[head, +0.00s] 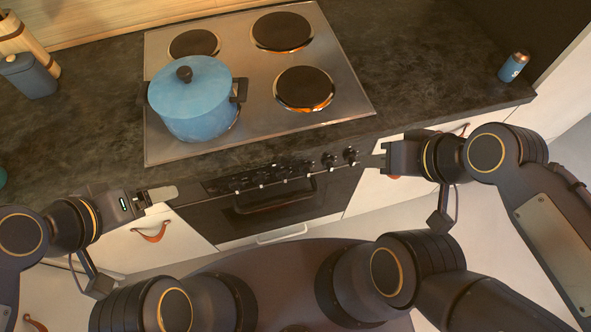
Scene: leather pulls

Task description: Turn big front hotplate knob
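The row of hotplate knobs is on the dark front panel below the cooktop (168,151). Several small knobs sit in the row; two at its right end, one knob (329,160) and the rightmost knob (350,156), look larger. My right gripper (368,161) points left, just right of the rightmost knob. Its fingers look open, with nothing seen between them; contact with the knob cannot be told. My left gripper (168,193) points right, near the panel's left end and apart from the knobs. Its finger gap does not show clearly.
A blue lidded pot (194,105) stands on the front left hotplate. The front right hotplate (304,88) is bare. The oven handle (275,197) runs below the knobs. A blue canister (28,77) and a small shaker (514,66) stand on the dark worktop (420,60).

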